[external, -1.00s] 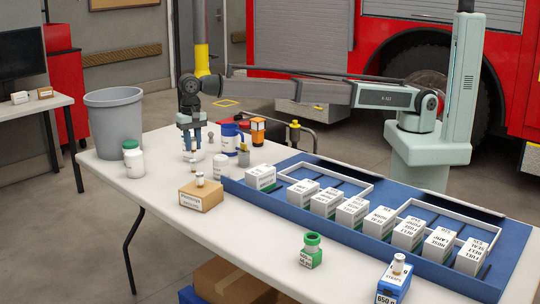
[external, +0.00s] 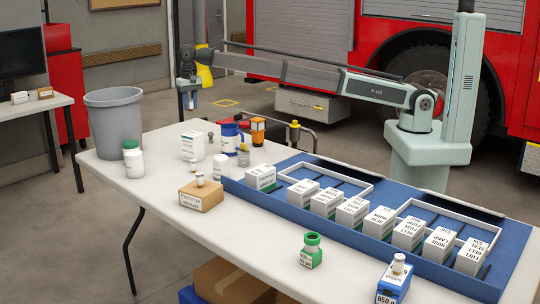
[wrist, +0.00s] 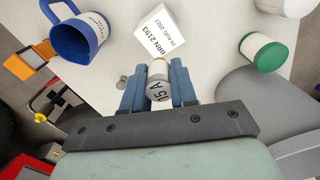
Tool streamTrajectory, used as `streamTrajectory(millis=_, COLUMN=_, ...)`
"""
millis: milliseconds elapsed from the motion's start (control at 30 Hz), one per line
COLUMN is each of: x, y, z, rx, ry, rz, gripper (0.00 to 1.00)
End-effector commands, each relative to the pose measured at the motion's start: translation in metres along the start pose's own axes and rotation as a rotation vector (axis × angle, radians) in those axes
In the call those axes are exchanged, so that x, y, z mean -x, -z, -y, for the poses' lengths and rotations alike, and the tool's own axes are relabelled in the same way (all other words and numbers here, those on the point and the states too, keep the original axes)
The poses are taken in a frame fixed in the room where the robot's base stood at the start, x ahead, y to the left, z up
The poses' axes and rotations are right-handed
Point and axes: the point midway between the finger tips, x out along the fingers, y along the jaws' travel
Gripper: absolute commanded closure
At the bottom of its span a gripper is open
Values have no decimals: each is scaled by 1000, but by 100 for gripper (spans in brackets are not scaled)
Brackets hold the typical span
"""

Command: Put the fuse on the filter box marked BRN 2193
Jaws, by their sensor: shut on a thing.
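My gripper (external: 190,100) is raised high above the far left of the table. In the wrist view its blue fingers (wrist: 158,78) are shut on the fuse (wrist: 158,88), a pale cylinder with a grey end marked 15 A. I cannot make out the fuse in the external view. The filter box marked BRN 2193 (wrist: 161,32) is white and lies just beyond the fuse in the wrist view. A white box on the table (external: 193,145), below my gripper in the external view, seems to be the same one. The fuse is apart from it.
A blue mug (external: 232,135), an orange item (external: 258,131) and a white jar (external: 221,167) stand near the box. A green-capped bottle (external: 133,160) stands left. A blue tray (external: 400,262) holds several white boxes. A grey bin (external: 113,122) stands beyond the table.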

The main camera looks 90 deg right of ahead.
Motion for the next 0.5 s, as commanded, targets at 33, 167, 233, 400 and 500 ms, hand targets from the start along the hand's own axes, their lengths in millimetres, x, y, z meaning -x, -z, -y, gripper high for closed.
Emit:
streamTrajectory(millis=33, x=-5, y=0, z=-1, rx=0, ry=-1, rz=1, gripper=100)
streamTrajectory(millis=167, x=-25, y=-1, z=-1, rx=0, ry=-1, rz=1, gripper=100)
streamTrajectory(millis=233, x=-36, y=-1, z=-1, rx=0, ry=-2, rz=1, gripper=100)
streamTrajectory(millis=400, x=-57, y=-1, z=0, rx=0, ry=-1, rz=0, gripper=100)
streamTrajectory(millis=500, x=-62, y=-1, z=0, rx=0, ry=0, rz=0, gripper=100)
